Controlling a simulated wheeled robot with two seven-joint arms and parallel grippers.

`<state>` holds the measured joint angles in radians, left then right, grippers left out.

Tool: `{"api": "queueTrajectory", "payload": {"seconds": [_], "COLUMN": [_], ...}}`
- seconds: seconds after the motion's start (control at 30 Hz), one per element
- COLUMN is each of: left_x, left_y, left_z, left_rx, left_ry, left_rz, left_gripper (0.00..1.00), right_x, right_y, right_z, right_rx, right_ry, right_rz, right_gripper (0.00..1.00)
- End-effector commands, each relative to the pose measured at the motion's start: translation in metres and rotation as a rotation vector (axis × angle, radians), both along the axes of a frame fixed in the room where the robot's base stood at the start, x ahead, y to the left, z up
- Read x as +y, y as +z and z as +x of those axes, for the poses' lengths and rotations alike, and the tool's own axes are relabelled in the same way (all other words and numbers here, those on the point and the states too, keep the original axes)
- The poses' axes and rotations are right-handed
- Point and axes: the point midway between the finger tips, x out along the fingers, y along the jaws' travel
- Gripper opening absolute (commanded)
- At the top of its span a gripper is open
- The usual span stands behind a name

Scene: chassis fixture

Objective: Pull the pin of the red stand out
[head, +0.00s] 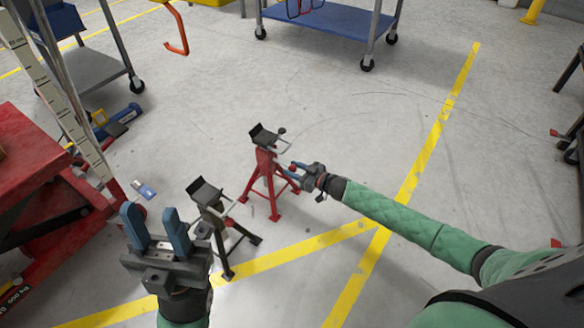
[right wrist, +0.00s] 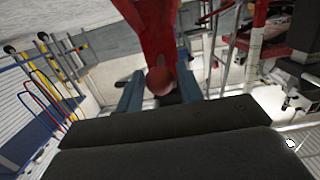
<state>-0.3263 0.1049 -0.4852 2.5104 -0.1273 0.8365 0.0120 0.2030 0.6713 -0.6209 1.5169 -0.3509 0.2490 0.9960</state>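The red stand (head: 265,160), with a black saddle on top, stands upright on the floor in the middle of the head view. Its red column fills the upper middle of the right wrist view (right wrist: 150,25). A round red knob (right wrist: 160,80), which looks like the pin's end, shows there between the blue fingers of my right gripper (right wrist: 160,92). Small gaps show beside the knob, so the fingers look open around it. In the head view, my right gripper (head: 293,172) is at the stand's right side. My left gripper (head: 157,228) is open and empty. The pin's shaft is hidden.
A dark stand (head: 213,215) with a black saddle stands between my left gripper and the red stand. A red lift table (head: 35,165) is at the left. A blue-shelved cart (head: 330,20) stands at the back.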

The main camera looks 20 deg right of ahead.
Motion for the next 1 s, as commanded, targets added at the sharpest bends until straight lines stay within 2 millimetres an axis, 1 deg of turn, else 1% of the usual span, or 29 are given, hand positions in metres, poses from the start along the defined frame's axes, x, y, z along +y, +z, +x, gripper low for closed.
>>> {"api": "queueTrajectory", "payload": {"seconds": [0.03, 0.3, 0.57, 1.0], "left_x": [0.000, 0.000, 0.000, 0.000], "left_y": [-0.001, -0.001, 0.001, 0.026], "left_z": [0.000, 0.000, 0.000, 0.000], "left_rx": [0.000, 0.000, 0.001, 0.000], "left_ry": [0.000, 0.000, 0.000, 0.001], "left_rz": [0.000, 0.000, 0.000, 0.000], "left_gripper": [0.36, 0.36, 0.36, 0.36], "right_x": [0.001, 0.000, -0.001, -0.032], "right_y": [0.000, 0.000, 0.001, 0.002], "right_z": [0.000, 0.001, -0.001, -0.042], "right_rx": [-0.001, -0.001, 0.000, 0.002], "right_ry": [0.000, 0.000, 0.000, 0.000], "right_rz": [0.001, 0.001, 0.001, 0.001], "right_gripper": [0.48, 1.00, 1.00, 1.00]}}
